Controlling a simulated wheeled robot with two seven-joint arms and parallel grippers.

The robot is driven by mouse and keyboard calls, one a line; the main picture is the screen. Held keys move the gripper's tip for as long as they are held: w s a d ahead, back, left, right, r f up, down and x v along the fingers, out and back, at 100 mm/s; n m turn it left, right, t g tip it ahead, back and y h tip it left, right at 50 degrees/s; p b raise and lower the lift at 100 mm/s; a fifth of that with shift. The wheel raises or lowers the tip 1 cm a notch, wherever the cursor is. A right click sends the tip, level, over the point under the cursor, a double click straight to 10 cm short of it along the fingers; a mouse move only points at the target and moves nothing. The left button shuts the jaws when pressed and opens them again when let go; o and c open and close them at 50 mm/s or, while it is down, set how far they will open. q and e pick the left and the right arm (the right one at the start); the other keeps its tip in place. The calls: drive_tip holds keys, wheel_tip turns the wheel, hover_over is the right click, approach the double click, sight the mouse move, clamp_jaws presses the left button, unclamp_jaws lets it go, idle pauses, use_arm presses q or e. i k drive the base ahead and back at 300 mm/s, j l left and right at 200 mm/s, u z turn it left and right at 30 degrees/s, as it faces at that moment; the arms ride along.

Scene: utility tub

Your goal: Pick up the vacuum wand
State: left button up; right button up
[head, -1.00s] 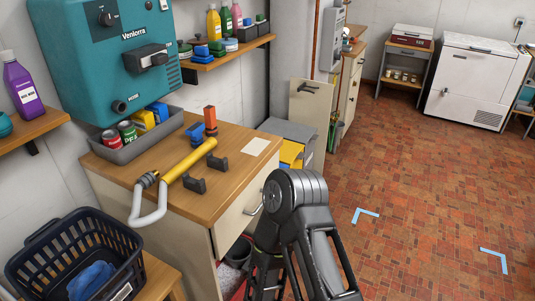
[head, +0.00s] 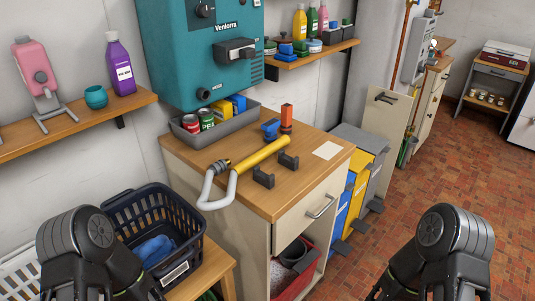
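The vacuum wand (head: 262,153) is a yellow tube with a dark ribbed collar and a bent pale grey tube at its left end. It lies on the wooden top of the cabinet (head: 219,151), and the grey bend hangs over the front left edge. Two dark brackets (head: 264,179) stand just in front of the yellow tube. I cannot tell whether they touch it. Dark links of my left arm show at the lower left and of my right arm at the lower right, both well apart from the wand. Neither gripper's fingertips show.
A teal Venlorra unit (head: 205,60) hangs behind the cabinet, above a grey tray (head: 213,126) with cans. Orange and blue items (head: 287,118) stand behind the wand. A dark basket (head: 190,240) with a blue cloth stands at lower left. The brick floor (head: 460,150) at right is open.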

sight(283, 142)
drive_tip(key=i+z, duration=0.2)
drive_tip(key=z, duration=0.2)
drive_tip(key=i+z, duration=0.2)
drive_tip(key=z, duration=0.25)
drive_tip(key=i+j+z, duration=0.15)
drive_tip(key=z, duration=0.25)
